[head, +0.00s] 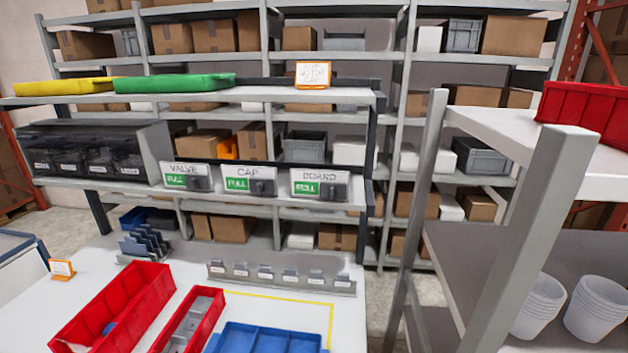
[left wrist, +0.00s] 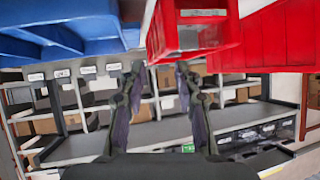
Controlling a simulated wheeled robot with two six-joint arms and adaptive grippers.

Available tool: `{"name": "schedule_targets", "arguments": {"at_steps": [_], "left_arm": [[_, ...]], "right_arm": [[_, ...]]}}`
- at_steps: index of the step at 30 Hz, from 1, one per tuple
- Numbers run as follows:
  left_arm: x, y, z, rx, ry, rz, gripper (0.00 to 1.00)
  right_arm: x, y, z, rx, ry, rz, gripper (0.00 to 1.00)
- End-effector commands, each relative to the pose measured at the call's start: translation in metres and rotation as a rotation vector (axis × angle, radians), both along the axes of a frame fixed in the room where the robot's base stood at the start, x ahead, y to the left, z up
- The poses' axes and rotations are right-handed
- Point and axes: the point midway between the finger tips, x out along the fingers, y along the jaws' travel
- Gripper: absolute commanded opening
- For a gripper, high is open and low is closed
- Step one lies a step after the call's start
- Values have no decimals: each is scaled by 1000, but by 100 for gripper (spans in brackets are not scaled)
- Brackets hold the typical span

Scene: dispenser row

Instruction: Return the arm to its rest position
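My left gripper (left wrist: 160,72) shows in the left wrist view with its two dark fingers apart and nothing between them. The view looks upside down, with the table's bins along its top edge. A red bin (left wrist: 215,38) appears beyond the fingertips; I cannot tell the distance. Neither arm shows in the head view, and my right gripper is in no view. Dispensers labelled VALVE (head: 187,177), CAP (head: 249,181) and BOARD (head: 319,185) stand in a row on the shelf, each with a green label.
On the white table (head: 260,312) are a large red bin (head: 150,285), a narrow red bin (head: 208,318), a blue divided tray (head: 268,338) and a grey labelled rail (head: 282,282). A metal rack (head: 535,225) with white cups (head: 598,308) stands at the right.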

Motion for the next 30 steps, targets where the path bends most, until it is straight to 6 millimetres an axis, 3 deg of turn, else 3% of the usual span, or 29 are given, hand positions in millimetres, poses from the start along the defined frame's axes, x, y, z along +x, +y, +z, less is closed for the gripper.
{"name": "schedule_targets", "arguments": {"at_steps": [7, 18, 26, 30], "left_arm": [[-65, -49, -4, 26, 341, 76, 33], [-149, -116, 17, -28, 714, -96, 33], [-137, -107, -78, -26, 756, -89, 33], [-137, -102, -136, -29, 775, -83, 33]], "right_arm": [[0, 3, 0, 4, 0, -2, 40], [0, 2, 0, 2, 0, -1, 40], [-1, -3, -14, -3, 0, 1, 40], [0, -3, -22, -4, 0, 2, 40]]}}
